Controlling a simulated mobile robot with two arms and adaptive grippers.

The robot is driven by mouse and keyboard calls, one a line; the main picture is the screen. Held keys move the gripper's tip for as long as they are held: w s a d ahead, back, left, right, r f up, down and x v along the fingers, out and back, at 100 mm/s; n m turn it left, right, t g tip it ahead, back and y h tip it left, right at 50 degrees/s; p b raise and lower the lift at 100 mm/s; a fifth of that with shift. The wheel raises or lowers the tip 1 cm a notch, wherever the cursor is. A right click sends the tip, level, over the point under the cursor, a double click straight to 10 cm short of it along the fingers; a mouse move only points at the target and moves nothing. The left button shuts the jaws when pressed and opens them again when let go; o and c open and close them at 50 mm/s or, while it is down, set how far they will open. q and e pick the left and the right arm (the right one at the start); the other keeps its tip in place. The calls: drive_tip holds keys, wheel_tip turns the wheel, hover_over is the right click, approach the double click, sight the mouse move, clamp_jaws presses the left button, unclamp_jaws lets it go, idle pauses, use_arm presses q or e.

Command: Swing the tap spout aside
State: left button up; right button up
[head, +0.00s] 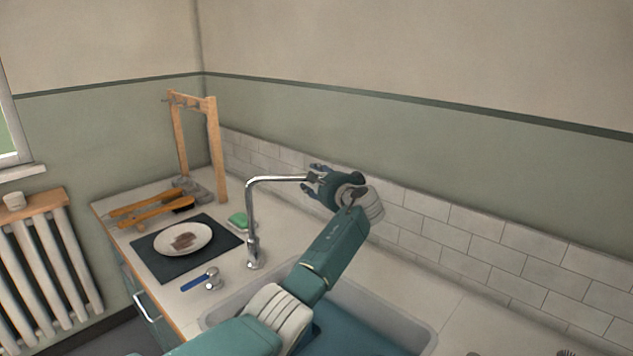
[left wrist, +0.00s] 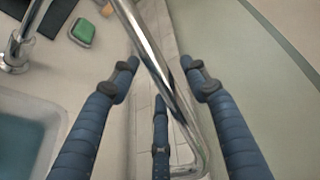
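The chrome tap (head: 252,225) stands behind the sink, and its long spout (head: 275,180) reaches right toward the back wall. My left gripper (head: 315,180) is at the spout's free end, its arm passing over the sink. In the left wrist view the spout (left wrist: 150,50) crosses diagonally between the spread blue fingers of the gripper (left wrist: 160,68). The fingers stand apart with gaps to the spout; I cannot tell whether any touches it. The tap base (left wrist: 14,55) shows at the left there. My right gripper is not in view.
The sink (head: 400,325) holds blue-green water, partly hidden by my arm. Left of the tap are a green sponge (head: 238,220), a plate (head: 183,239) on a dark mat (head: 150,262), wooden brushes (head: 150,212) and a wooden rack (head: 216,150). The tiled wall (head: 480,225) is close behind.

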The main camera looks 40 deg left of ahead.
use_arm(q)
drive_tip(key=v, duration=1.2)
drive_tip(key=shift+s, duration=0.1)
